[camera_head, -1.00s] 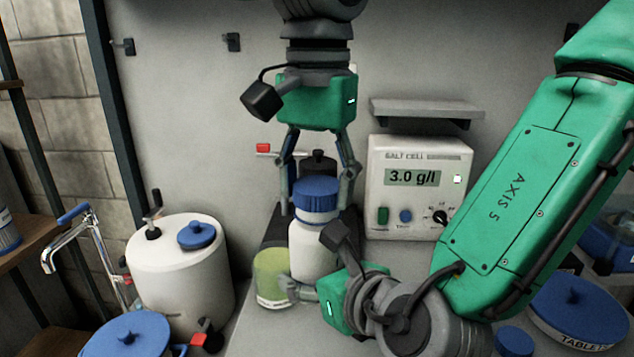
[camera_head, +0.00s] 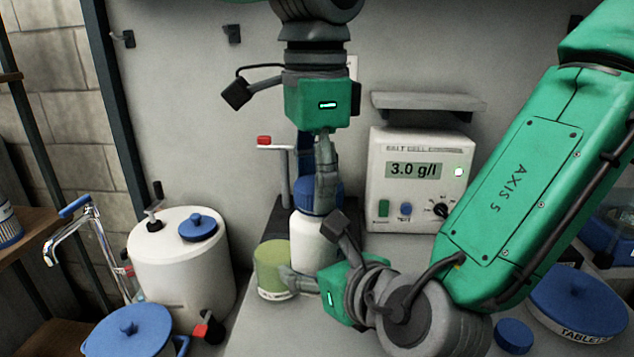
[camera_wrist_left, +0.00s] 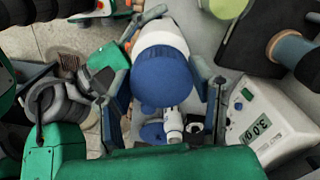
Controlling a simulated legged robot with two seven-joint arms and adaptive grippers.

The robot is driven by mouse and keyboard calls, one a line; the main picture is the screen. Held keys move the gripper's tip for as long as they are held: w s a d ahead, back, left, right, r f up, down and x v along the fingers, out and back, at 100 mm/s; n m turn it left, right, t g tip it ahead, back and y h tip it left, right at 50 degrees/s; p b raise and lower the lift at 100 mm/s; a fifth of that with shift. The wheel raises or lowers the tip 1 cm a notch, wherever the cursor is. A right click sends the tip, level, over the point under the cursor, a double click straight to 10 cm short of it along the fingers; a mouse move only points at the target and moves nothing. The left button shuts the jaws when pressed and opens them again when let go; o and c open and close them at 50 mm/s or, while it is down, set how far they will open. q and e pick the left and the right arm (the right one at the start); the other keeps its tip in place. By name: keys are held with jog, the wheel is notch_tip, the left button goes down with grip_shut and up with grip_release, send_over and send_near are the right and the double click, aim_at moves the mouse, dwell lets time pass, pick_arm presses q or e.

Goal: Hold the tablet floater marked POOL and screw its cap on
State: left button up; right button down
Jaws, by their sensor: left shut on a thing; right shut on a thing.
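The tablet floater (camera_head: 311,247) is a white bottle standing upright in the middle of the head view, with a ribbed blue cap (camera_head: 303,196) on its top. I see no POOL marking on the side that shows. My left gripper (camera_head: 324,205) comes down from above and is shut on the cap; one finger hides part of it. In the left wrist view the cap (camera_wrist_left: 163,78) lies between the fingers, with the white body (camera_wrist_left: 160,36) beyond. My right gripper (camera_head: 302,283) is shut around the lower part of the floater from the right.
A green-filled tub (camera_head: 268,272) stands close to the floater's left. A white tank (camera_head: 180,265) is further left. The salt meter (camera_head: 416,180) reads 3.0 g/l behind right, below a small shelf (camera_head: 430,102). A blue-lidded TABLETS tub (camera_head: 578,302) is at right.

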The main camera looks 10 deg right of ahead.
pick_arm(q)
jog(key=m, duration=0.7)
jog(key=shift+w, duration=0.35)
jog(key=shift+o, duration=0.2)
jog(key=m, duration=0.4)
jog(key=shift+w+m, duration=0.15)
jog(key=shift+m, duration=0.15)
jog(key=m, duration=0.3)
jog(key=shift+w+d+m, duration=0.1)
jog(key=shift+d+m, duration=0.05)
jog(key=shift+m, duration=0.25)
jog(key=o, duration=0.9)
notch_tip(320, 180, up, 12)
jog(key=shift+d, duration=0.15)
jog(key=shift+w+f, duration=0.1)
